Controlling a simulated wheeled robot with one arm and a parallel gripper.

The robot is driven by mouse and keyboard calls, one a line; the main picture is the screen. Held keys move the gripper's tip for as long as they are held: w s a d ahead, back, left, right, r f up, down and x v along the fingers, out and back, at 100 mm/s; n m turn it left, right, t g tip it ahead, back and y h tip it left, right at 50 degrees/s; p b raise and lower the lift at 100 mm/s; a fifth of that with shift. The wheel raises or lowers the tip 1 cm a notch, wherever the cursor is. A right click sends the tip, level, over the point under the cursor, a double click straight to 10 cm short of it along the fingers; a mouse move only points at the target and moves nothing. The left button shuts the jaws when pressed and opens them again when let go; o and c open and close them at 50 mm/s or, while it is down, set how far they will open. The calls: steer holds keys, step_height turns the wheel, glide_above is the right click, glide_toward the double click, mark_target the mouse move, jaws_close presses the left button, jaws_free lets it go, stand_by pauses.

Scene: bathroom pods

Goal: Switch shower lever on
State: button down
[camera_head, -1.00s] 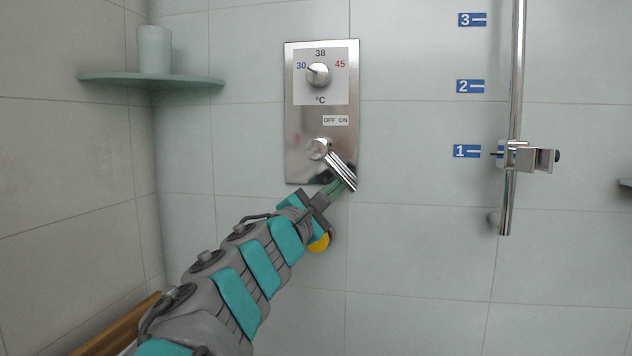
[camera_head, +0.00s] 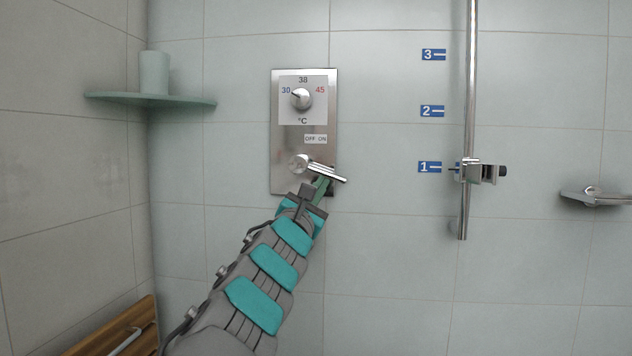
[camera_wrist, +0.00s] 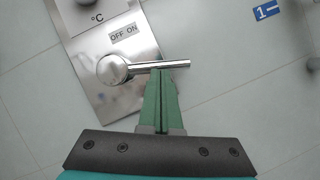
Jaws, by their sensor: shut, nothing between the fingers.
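The shower lever (camera_head: 325,172) is a chrome bar with a round hub on the lower part of a steel control panel (camera_head: 281,150). In the head view it points right and slightly down. An "OFF ON" label (camera_head: 316,139) sits just above it. In the wrist view the lever (camera_wrist: 165,65) runs across the picture to the right of its hub. My gripper (camera_head: 322,184) is shut and empty, its green fingers just below the lever. In the wrist view the fingertips (camera_wrist: 160,76) meet the lever's underside near its outer half and seem to touch it.
A temperature knob (camera_head: 300,98) sits above on the panel, pointing near 30. A corner shelf (camera_head: 190,101) with a cup (camera_head: 155,72) is at left. A vertical rail (camera_head: 469,60) with a holder (camera_head: 482,173) stands right. A wooden seat (camera_head: 110,335) is at lower left.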

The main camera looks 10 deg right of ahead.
mark_target(331, 176)
steer(key=n+b, duration=0.1)
steer(key=b, duration=0.1)
steer(key=w+d+f+n+y+b, duration=0.1)
steer(key=b, duration=0.1)
steer(key=d+n+t+b, duration=0.1)
steer(key=shift+w+f+n+y+b, duration=0.25)
steer(key=shift+f+n+y+b, duration=0.05)
steer(key=shift+f+n+b, duration=0.1)
steer(key=shift+w+d+f+n+b, duration=0.25)
steer(key=shift+w+n+b, duration=0.15)
steer(key=shift+w+b, duration=0.3)
steer(key=shift+w+d+r+n+y+b, duration=0.1)
steer(key=shift+n+y+b, duration=0.25)
steer(key=shift+b, duration=0.35)
steer(key=n+b, duration=0.1)
steer(key=b, duration=0.1)
steer(key=s+r+n+t+y+b, duration=0.1)
steer(key=b, duration=0.1)
steer(key=r+n+y+b, duration=0.1)
steer(key=b, duration=0.1)
steer(key=shift+s+d+r+n, duration=0.1)
steer(key=shift+s+n, duration=0.15)
steer(key=shift+n, duration=0.1)
steer(key=shift+s+r, duration=0.1)
steer(key=shift+r, duration=0.6)
